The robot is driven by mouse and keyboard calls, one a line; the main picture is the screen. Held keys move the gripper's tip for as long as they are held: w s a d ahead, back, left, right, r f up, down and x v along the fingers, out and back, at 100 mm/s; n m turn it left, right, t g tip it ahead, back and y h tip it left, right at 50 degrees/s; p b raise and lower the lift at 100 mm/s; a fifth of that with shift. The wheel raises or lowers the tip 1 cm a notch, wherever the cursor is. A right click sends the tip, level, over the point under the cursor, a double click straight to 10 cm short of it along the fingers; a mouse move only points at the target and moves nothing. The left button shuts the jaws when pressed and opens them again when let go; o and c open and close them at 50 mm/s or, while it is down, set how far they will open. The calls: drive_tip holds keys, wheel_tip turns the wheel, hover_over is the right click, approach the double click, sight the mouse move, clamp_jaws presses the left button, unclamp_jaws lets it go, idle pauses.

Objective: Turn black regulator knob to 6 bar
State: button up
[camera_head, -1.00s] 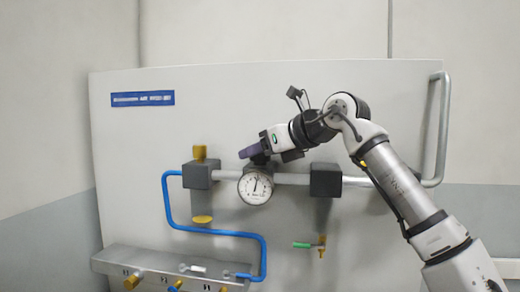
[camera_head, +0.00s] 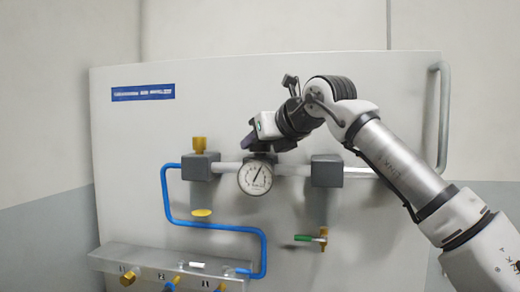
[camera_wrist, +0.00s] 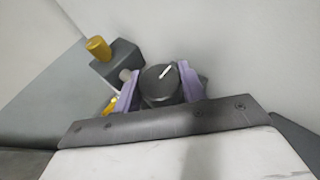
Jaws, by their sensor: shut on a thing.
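The black regulator knob (camera_wrist: 158,84) shows in the wrist view with a white pointer mark slanting up to the right. My gripper (camera_wrist: 157,88) is shut on it, one purple finger on each side. In the head view my gripper (camera_head: 257,142) comes from the upper right onto the top of the regulator and hides most of the knob. The round white gauge (camera_head: 255,178) sits just below, its needle pointing up and slightly right. Its numbers are too small to read.
A block with a brass knob (camera_head: 199,146) stands left of the gauge on the pipe. A dark block (camera_head: 326,171) is to the right. A blue hose (camera_head: 215,230) loops below, and a green-handled valve (camera_head: 305,238) hangs lower right.

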drive_tip(key=o, duration=0.7)
drive_tip(key=b+v, duration=0.3)
drive_tip(key=v, duration=1.1)
drive_tip(key=shift+a, duration=0.15)
